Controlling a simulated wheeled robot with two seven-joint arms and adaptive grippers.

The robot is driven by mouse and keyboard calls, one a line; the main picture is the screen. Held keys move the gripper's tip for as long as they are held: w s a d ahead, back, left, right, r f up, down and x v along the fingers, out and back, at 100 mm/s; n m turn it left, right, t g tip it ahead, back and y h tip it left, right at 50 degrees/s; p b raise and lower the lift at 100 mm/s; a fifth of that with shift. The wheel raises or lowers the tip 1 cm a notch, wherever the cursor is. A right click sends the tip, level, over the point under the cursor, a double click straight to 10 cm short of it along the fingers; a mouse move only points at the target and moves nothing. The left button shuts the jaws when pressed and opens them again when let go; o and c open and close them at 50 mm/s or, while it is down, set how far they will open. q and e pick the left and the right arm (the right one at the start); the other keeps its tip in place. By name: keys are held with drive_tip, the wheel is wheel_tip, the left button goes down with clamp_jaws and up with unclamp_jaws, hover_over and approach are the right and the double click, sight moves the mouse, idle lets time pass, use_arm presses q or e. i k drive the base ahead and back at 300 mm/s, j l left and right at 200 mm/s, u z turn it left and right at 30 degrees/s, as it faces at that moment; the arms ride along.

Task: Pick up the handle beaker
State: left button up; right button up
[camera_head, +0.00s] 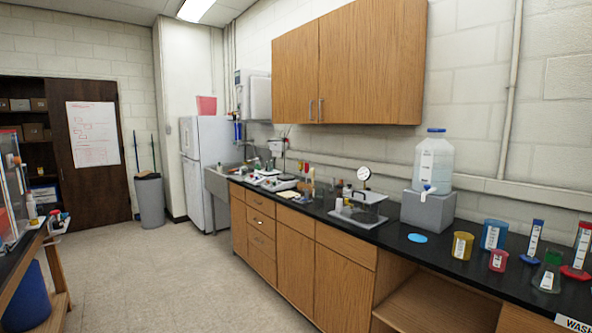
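Several beakers stand on the black counter (450,259) at the right: a yellow beaker (462,246), a larger blue beaker (494,234) and a small red beaker (498,261). They are too small in the picture for me to tell which one has a handle. Neither of my grippers is in view.
A blue and a red graduated cylinder and a green-topped flask (548,272) stand right of the beakers. A water carboy (434,165) sits on a grey block (428,210). A blue disc (417,238) lies on the counter. The floor (170,275) before the cabinets is clear.

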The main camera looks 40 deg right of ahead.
sight(269, 167)
drive_tip(key=z, duration=1.25)
drive_tip(key=u, duration=2.2)
drive_tip(key=i+l+z, duration=0.2)
drive_tip(key=l, duration=0.15)
drive_tip(key=i+l+z, duration=0.2)
drive_tip(key=i+l, duration=0.05)
drive_tip(key=l, duration=0.05)
